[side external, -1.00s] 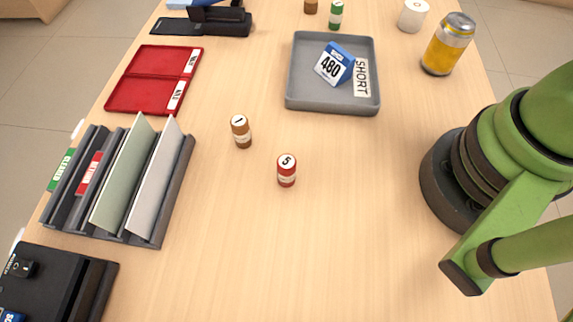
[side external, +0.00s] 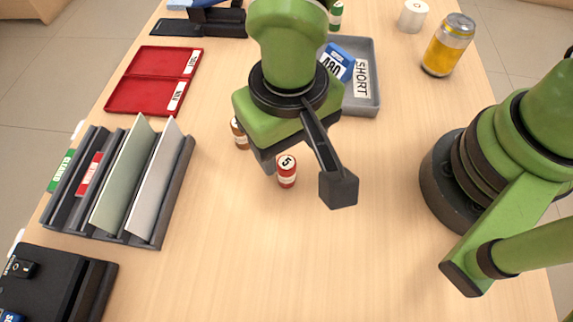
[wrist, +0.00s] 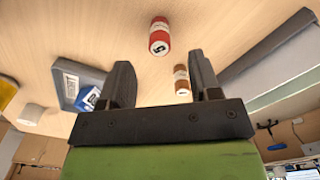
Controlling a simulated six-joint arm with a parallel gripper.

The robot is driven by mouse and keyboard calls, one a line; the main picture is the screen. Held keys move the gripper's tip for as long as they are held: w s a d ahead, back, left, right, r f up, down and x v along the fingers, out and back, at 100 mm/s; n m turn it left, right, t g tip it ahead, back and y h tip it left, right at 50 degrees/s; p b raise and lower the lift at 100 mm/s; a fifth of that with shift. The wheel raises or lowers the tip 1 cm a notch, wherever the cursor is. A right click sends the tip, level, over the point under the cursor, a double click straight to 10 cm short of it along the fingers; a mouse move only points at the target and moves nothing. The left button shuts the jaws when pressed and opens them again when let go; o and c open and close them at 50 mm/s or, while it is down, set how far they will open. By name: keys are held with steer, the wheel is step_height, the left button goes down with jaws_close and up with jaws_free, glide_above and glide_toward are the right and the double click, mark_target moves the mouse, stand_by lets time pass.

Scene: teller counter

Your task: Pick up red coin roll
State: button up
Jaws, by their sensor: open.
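The red coin roll (side external: 287,172), with a 5 on its top, stands upright on the wooden counter in the side view. It also shows in the wrist view (wrist: 159,38), ahead of the fingertips. My gripper (side external: 303,178) is open and hangs by the red roll, with one finger to its right and the other partly hidden near its left. In the wrist view my gripper (wrist: 162,80) has its fingers spread with nothing between them touching the red roll. An orange-brown coin roll (side external: 240,134) stands close by, partly hidden behind my gripper; it shows near one finger in the wrist view (wrist: 182,80).
A grey tray (side external: 362,106) marked SHORT holds a blue 480 block (side external: 338,62). A red open case (side external: 150,80) and a dark file rack (side external: 172,190) stand at left. A can (side external: 447,45) stands at back right. The front middle counter is clear.

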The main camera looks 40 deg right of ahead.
mark_target(287, 163)
steer(key=shift+w+d+f, duration=0.1)
steer(key=shift+w+f, duration=0.05)
steer(key=shift+f, duration=1.4)
steer(key=shift+w+f, duration=0.1)
steer(key=shift+f, duration=1.45)
jaws_close()
steer(key=shift+r, duration=0.15)
